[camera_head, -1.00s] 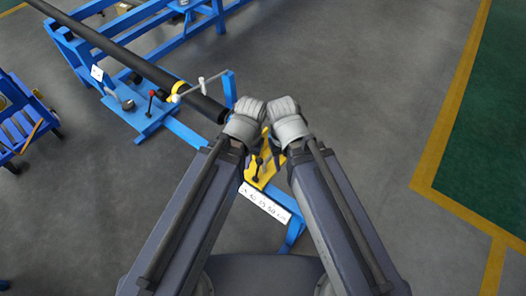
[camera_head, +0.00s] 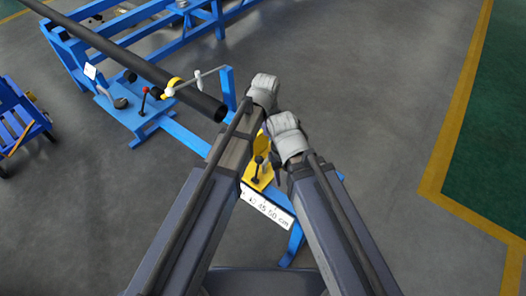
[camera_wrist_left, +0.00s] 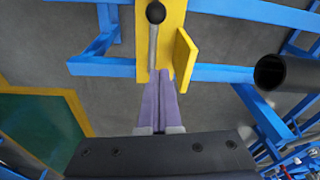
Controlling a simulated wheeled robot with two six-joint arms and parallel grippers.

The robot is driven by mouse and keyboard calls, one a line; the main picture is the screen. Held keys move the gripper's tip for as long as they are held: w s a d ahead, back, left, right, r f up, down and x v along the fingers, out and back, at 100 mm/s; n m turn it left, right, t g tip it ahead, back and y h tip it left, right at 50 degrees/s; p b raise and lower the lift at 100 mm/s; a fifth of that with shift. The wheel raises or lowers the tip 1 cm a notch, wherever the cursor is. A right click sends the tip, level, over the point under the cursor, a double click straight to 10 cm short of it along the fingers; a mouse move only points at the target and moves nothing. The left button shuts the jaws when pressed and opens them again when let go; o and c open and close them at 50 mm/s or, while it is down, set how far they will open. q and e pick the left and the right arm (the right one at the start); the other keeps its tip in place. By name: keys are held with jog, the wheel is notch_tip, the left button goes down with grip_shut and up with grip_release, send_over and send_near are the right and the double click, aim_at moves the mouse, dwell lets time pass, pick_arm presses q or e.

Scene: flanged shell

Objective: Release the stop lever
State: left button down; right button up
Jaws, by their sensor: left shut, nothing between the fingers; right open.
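The stop lever is a thin rod with a black knob (camera_wrist_left: 155,12) on a yellow bracket (camera_wrist_left: 172,20) in the left wrist view. In the head view a black-knobbed lever (camera_head: 258,160) stands on the yellow bracket, partly hidden by my arms. My left gripper (camera_head: 264,90) is the higher one. In the left wrist view its purple fingers (camera_wrist_left: 158,78) are shut and empty, with the tips over the rod's lower end; I cannot tell whether they touch it. My right gripper (camera_head: 287,137) is open, lower and to the right; its fingers are mostly hidden.
A long dark pipe (camera_head: 150,70) ends left of my left gripper; its open end (camera_wrist_left: 270,72) shows in the left wrist view. A blue frame (camera_head: 125,110) carries a red-knobbed lever (camera_head: 144,90). A white scale label (camera_head: 267,205) lies below the bracket. Floor on the right is clear.

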pick_arm(q)
jog(key=shift+f, duration=0.1)
notch_tip(320, 180, down, 10)
jog(key=w+f+b, duration=0.1)
jog(key=w+b, duration=0.1)
jog(key=b, duration=0.9)
jog(key=s, duration=0.1)
jog(key=s+a+r+p, duration=0.1)
jog(key=s+r+p, duration=0.1)
jog(key=s, duration=0.1)
jog(key=shift+s+a, duration=0.1)
jog(key=shift+a, duration=0.1)
jog(key=shift+s, duration=0.1)
jog(key=shift+s+a+r, duration=0.15)
jog(key=shift+s+a, duration=0.1)
jog(key=shift+a, duration=0.05)
